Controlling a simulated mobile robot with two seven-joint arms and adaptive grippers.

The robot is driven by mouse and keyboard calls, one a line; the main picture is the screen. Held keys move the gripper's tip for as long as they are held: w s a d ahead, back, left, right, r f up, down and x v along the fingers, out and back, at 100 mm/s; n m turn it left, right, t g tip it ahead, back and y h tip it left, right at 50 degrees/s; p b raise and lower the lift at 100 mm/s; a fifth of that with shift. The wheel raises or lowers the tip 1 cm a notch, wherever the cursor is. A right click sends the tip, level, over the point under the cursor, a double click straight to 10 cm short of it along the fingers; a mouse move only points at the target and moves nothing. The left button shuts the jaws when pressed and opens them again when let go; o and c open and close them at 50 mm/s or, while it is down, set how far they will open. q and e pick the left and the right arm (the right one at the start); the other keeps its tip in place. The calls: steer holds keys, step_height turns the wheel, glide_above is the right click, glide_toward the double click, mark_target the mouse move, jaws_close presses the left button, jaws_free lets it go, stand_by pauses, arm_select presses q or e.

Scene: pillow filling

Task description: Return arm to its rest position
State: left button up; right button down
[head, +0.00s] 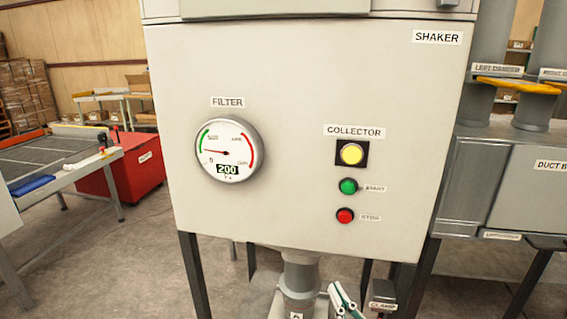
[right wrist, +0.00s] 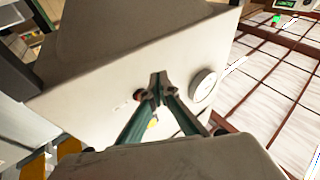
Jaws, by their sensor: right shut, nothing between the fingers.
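My right gripper (head: 338,290) shows at the bottom of the head view, below the front panel of the shaker cabinet (head: 285,160). Its green fingers meet at the tips in the right wrist view (right wrist: 157,80), with nothing between them. The cabinet panel (right wrist: 95,105) lies behind the fingers there, tilted in the picture. The panel carries a filter gauge (head: 228,148) reading 200, a yellow collector lamp (head: 352,153), a green start button (head: 348,186) and a red stop button (head: 345,215). My left gripper is not in view.
A grey pipe (head: 300,275) comes down under the cabinet, close to the gripper, with a small clamp box (head: 383,293) to its right. Grey duct boxes (head: 530,185) stand at the right.

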steer(key=s+d+f+g+h, duration=0.1)
steer(key=s+f+g, duration=0.2)
steer(key=f, duration=0.6)
steer(key=s+d+f+g+h, duration=0.1)
steer(key=s+d+f+g, duration=0.1)
steer(key=s+f, duration=0.6)
steer(key=s+d+f+g+h, duration=0.1)
steer(key=s+f+g, duration=0.3)
steer(key=f, duration=0.6)
steer(key=shift+s+d+h, duration=0.35)
steer(key=shift+s+h, duration=0.05)
steer(key=shift+s, duration=0.85)
